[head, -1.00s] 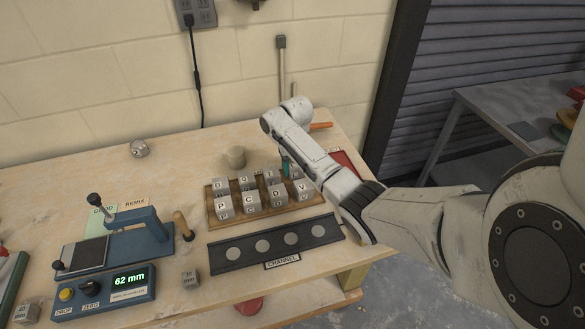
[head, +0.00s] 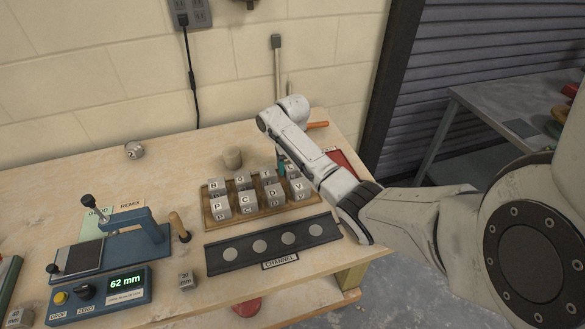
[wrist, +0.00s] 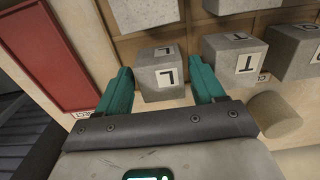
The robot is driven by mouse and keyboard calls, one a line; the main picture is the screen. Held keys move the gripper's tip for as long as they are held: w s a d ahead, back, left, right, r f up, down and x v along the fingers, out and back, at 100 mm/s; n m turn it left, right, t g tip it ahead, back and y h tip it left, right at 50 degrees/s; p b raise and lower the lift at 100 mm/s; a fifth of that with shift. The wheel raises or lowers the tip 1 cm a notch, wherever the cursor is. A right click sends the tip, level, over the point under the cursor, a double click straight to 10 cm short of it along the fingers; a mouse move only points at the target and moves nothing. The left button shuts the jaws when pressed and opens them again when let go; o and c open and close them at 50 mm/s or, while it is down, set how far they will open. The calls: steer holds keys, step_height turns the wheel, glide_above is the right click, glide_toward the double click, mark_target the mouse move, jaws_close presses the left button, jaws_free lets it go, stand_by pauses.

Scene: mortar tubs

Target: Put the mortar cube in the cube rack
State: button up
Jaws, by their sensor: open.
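A wooden cube rack (head: 222,223) stands on the bench and holds grey mortar cubes in two rows, the front ones marked P, C, D and V. My gripper (wrist: 163,88) is at the far right end of the rack. Its teal fingers are open, one on each side of a grey cube (wrist: 160,83) with an L-like mark. I cannot tell whether they touch it. In the head view my gripper (head: 281,168) is mostly hidden by my arm, with a teal finger showing. A cube marked T (wrist: 234,60) sits beside the right finger in the wrist view.
A dark channel strip (head: 274,245) with round discs lies in front of the rack. A blue measuring device (head: 100,295) reading 62 mm stands at left. A small labelled block (head: 186,281) lies between. A red tray (wrist: 50,55) and a beige cylinder (wrist: 275,114) flank my gripper.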

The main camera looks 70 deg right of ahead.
mark_target(293, 167)
step_height(293, 167, up, 11)
steer(key=shift+p, duration=0.35)
